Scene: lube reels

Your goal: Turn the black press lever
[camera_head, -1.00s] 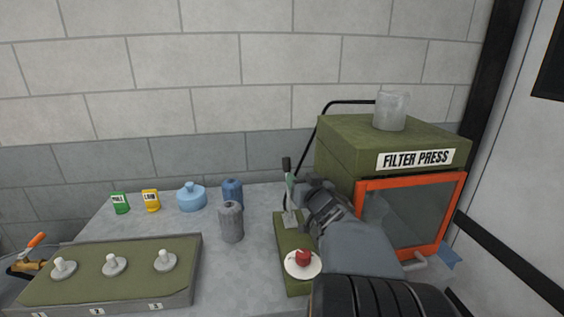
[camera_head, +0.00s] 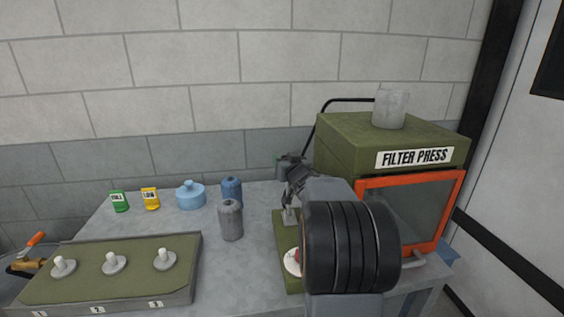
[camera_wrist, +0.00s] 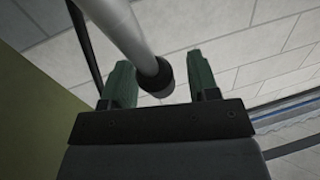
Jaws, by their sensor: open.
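In the wrist view the lever is a grey rod (camera_wrist: 120,28) ending in a black knob (camera_wrist: 157,78). The knob lies between the two green fingers of my open gripper (camera_wrist: 163,72), nearer the left finger. A gap shows to the right finger. I cannot tell if the left finger touches the knob.
A red knob on a white disc (camera_head: 292,262) is partly hidden by my arm. A grey bottle (camera_head: 230,220) and a blue bottle (camera_head: 232,192) stand left of the lever. The orange-framed press door (camera_head: 449,215) is to the right. The table between the panel and bottles is clear.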

